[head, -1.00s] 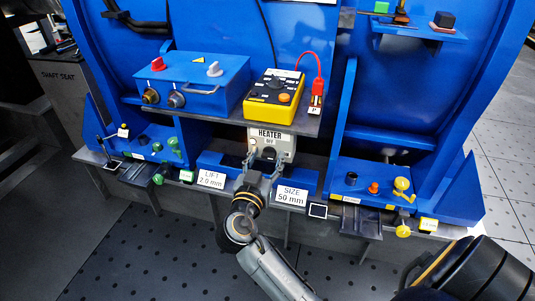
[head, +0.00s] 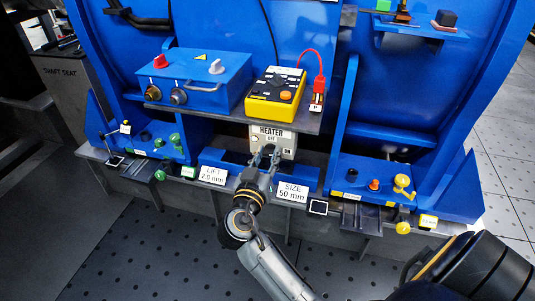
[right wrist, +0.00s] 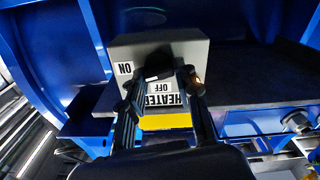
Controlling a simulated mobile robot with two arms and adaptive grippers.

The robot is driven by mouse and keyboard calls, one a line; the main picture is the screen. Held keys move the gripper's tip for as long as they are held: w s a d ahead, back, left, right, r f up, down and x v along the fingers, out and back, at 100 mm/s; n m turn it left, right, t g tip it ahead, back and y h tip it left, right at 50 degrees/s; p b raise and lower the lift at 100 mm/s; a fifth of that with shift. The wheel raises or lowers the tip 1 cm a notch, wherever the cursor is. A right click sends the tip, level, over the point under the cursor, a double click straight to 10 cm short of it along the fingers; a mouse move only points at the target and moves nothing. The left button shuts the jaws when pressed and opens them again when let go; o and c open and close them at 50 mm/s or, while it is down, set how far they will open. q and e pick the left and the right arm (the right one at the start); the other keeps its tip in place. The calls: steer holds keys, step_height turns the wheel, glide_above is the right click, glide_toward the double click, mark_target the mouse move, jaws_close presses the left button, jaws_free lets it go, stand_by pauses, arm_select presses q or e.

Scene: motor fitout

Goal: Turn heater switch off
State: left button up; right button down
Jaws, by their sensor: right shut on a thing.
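The heater box (head: 284,138) is a small grey box with a HEATER label and an OFF mark, under the middle shelf. It also shows upside down in the right wrist view (right wrist: 125,48), with an ON mark at its left. My right gripper (head: 266,150) reaches the box front from below; its fingers also show in the right wrist view (right wrist: 168,80). They are shut on the dark heater switch (right wrist: 160,64), which they partly hide. The switch's exact setting is hard to tell. My left gripper is not in view.
A yellow meter (head: 275,93) with a red lead and a blue control box (head: 195,82) stand on the shelf just above. The LIFT sign (head: 213,175) and SIZE sign (head: 291,191) stand close on either side of my right gripper.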

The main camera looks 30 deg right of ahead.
steer(key=n+p, duration=0.1)
steer(key=n, duration=0.1)
steer(key=shift+r+n, duration=0.1)
steer(key=shift+n, duration=0.3)
steer(key=n+p, duration=0.3)
steer(key=n, duration=0.3)
steer(key=shift+w+a, duration=0.1)
steer(key=n+p, duration=0.4)
steer(key=n, duration=0.2)
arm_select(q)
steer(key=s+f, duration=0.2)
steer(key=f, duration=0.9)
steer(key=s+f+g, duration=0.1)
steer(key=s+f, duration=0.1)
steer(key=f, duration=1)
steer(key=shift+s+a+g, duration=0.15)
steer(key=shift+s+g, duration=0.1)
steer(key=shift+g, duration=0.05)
arm_select(e)
steer(key=shift+f+n, duration=0.2)
steer(key=shift+n, duration=0.2)
steer(key=c, duration=1)
jaws_free()
steer(key=shift+w, duration=0.1)
steer(key=shift+o, duration=0.2)
steer(key=shift+f, duration=0.1)
